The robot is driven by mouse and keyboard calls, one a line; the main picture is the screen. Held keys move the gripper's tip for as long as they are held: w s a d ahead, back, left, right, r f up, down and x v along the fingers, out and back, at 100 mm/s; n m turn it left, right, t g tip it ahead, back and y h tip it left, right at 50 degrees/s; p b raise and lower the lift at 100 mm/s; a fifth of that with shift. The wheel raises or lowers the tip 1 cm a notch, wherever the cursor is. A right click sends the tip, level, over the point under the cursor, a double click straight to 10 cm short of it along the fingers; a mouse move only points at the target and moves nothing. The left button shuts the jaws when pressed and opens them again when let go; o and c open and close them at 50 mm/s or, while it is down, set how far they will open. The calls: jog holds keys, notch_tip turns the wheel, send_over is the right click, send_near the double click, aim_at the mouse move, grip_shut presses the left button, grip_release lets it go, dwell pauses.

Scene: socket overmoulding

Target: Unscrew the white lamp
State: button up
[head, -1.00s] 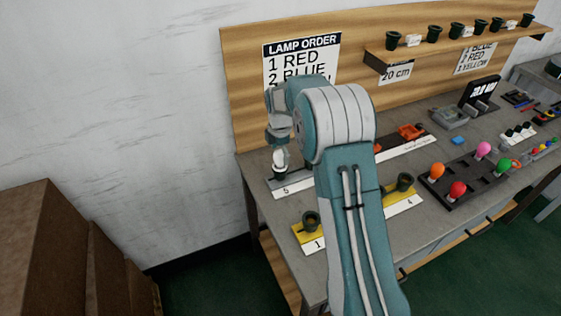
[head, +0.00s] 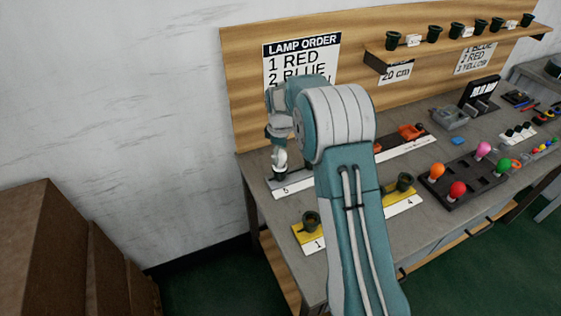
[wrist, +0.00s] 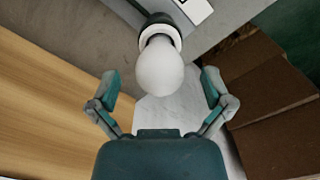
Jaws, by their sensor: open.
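The white lamp (wrist: 160,68) sits in a dark socket (wrist: 158,24) in the wrist view, with its bulb toward my gripper. My gripper (wrist: 160,84) is open, with one finger on each side of the bulb's rounded end. A gap shows between each finger and the glass, so it appears not to be gripping. In the head view the white lamp (head: 279,157) stands on the grey base marked 5, at the bench's left back. My gripper (head: 279,138) is directly above it, small and partly hard to make out.
Empty sockets on yellow bases 1 (head: 311,221) and 4 (head: 404,182) stand in front. A dark lamp tray (head: 457,196) with coloured lamps is to the right. The wooden back panel (head: 240,95) rises close behind. Brown boxes (head: 45,250) stand at left.

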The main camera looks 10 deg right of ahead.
jog(key=m, duration=0.4)
jog(key=shift+m, duration=0.4)
jog(key=m, duration=0.4)
jog(key=shift+m, duration=0.3)
jog(key=c, duration=1)
jog(key=n, duration=0.4)
jog(key=shift+n, duration=0.3)
jog(key=shift+c, duration=0.2)
